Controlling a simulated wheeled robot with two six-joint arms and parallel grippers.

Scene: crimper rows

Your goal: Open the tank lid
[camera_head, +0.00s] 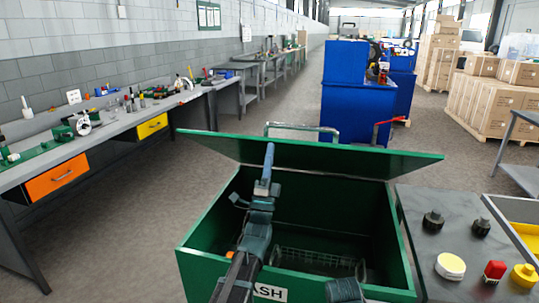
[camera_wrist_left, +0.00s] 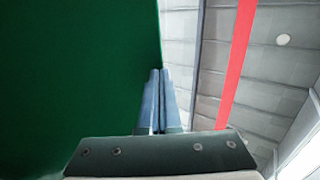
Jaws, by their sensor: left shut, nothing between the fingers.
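The green tank (camera_head: 205,262) stands in front of me, with a partly hidden label ending in "ASH" on its front. Its green lid (camera_head: 340,158) is raised at a slant, with its underside towards me and the dark inside exposed. A wire basket (camera_head: 318,262) lies inside. My left gripper (camera_head: 268,150) is shut and empty, pointing up in front of the lid's underside. In the left wrist view its closed fingers (camera_wrist_left: 158,85) are beside the lid's edge (camera_wrist_left: 150,40); I cannot tell whether they touch.
A workbench (camera_head: 120,124) runs along the left wall. A blue cabinet (camera_head: 350,110) stands behind the tank.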

